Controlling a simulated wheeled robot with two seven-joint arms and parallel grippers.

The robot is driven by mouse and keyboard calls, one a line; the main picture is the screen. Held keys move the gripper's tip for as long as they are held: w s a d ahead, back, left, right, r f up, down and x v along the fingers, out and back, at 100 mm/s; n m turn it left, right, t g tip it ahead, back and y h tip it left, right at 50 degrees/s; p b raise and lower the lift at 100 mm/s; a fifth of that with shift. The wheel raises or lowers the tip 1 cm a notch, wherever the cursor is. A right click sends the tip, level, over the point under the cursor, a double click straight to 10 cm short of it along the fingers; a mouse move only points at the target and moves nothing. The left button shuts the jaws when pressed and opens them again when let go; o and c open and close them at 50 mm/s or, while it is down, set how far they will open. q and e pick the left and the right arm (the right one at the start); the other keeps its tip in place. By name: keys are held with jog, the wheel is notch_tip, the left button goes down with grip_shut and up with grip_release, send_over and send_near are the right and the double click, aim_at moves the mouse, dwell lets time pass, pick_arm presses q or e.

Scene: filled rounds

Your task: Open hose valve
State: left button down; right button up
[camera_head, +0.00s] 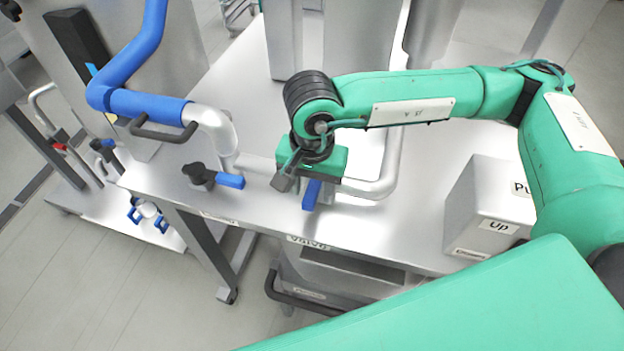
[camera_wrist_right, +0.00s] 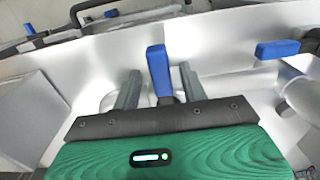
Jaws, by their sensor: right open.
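A blue valve handle (camera_head: 311,194) sticks out from under my right gripper (camera_head: 302,178), over the silver pipe on the metal table. In the right wrist view this handle (camera_wrist_right: 157,62) lies between the two grey fingers of the open gripper (camera_wrist_right: 160,84), with gaps visible on both sides. The valve body under the gripper is hidden. A second blue handle (camera_head: 230,181), on a dark valve fitting, sits to the left; it also shows in the wrist view (camera_wrist_right: 277,49). A blue hose (camera_head: 148,105) joins the silver pipe at the upper left. My left gripper is out of view.
The metal table (camera_head: 400,232) has its front edge just below the handles. A silver box (camera_head: 490,205) labelled "Up" stands to the right. A black loop handle (camera_head: 163,131) is by the hose end. A lower bench with other blue handles stands at the left.

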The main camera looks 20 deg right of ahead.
jog(key=shift+w+f, duration=0.1)
jog(key=shift+f, duration=0.15)
